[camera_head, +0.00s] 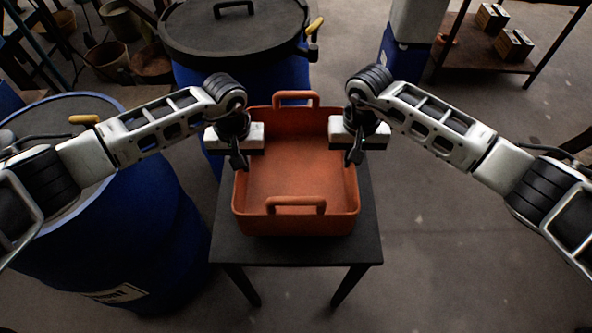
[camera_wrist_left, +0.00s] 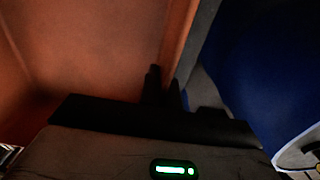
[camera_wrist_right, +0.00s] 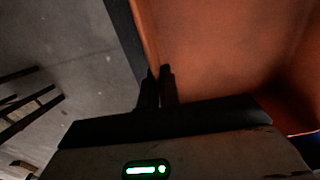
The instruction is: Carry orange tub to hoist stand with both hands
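The orange tub (camera_head: 293,165) is an open, empty box with a loop handle at its far end and another at its near end. It appears level on a small dark table (camera_head: 240,249). My left gripper (camera_head: 238,162) is at the tub's left wall, its fingers close together on either side of the rim, as the left wrist view (camera_wrist_left: 163,85) shows. My right gripper (camera_head: 354,158) pinches the right wall the same way, seen in the right wrist view (camera_wrist_right: 158,85). The lower parts of the fingers are partly hidden. I cannot tell whether this table is the hoist stand.
A blue vat (camera_head: 150,215) stands close at the left. Another blue vat with a dark lid (camera_head: 235,30) stands just behind the table. A shelf (camera_head: 480,50) with small boxes and a blue container (camera_head: 403,55) are at the back right. The floor at right is clear.

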